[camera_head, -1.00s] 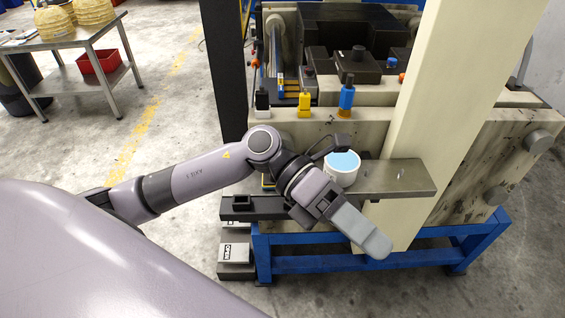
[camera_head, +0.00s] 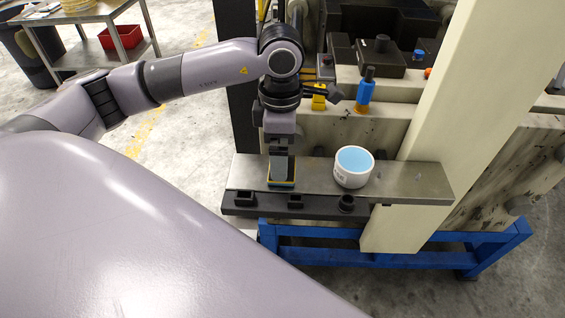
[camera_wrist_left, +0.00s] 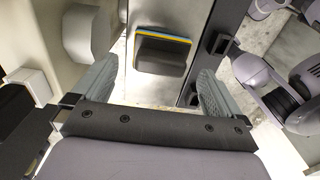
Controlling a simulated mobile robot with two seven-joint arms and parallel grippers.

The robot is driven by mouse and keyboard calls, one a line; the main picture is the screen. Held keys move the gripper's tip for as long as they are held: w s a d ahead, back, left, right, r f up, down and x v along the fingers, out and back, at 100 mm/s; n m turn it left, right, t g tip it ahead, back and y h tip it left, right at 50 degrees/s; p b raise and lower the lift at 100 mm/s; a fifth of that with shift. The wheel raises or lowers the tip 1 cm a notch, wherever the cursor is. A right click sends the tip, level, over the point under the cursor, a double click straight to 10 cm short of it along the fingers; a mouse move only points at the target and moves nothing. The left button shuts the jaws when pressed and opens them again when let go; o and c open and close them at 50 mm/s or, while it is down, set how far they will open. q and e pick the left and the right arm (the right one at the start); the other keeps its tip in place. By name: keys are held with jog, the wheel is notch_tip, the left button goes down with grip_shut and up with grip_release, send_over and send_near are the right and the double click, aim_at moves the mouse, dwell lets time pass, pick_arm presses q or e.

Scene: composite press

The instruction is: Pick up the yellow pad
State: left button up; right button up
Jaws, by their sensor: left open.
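The yellow pad (camera_head: 283,186) sits on the metal shelf, near its left end in the head view, mostly covered by my left gripper. In the left wrist view it shows as a dark block (camera_wrist_left: 161,58) with thin yellow and blue layers along its far edge. My left gripper (camera_head: 280,164) points down over the pad. In the left wrist view its two fingers (camera_wrist_left: 160,72) are spread apart, with the pad between and ahead of them. There is a gap on both sides, so they do not appear to touch it. My right gripper is not in view.
The metal shelf (camera_head: 413,182) also bears a white round cup (camera_head: 352,179) with a light blue top, right of my gripper. A dark rail (camera_head: 322,206) with sockets runs along the shelf's front. A blue-and-orange bottle (camera_head: 365,92) stands on the press behind. A cream post (camera_head: 455,100) rises at right.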

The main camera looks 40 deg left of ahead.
pick_arm(q)
jog(key=shift+f, duration=1.5)
jog(key=shift+d, duration=0.1)
jog(key=c, duration=1.1)
notch_tip(320, 180, up, 20)
jog(key=shift+r+p, duration=0.1)
jog(key=shift+p, duration=0.55)
jog(key=m, duration=1.1)
send_over(294, 170)
notch_tip(294, 170, down, 8)
jog(key=f+m, duration=0.2)
jog(key=m, duration=0.2)
jog(key=d+f+m, duration=0.1)
jog(key=f+m, duration=0.2)
jog(key=m, duration=0.2)
jog(key=s+d+f+m, duration=0.1)
jog(key=f+m, duration=0.2)
jog(key=m, duration=0.1)
jog(key=shift+d, duration=0.15)
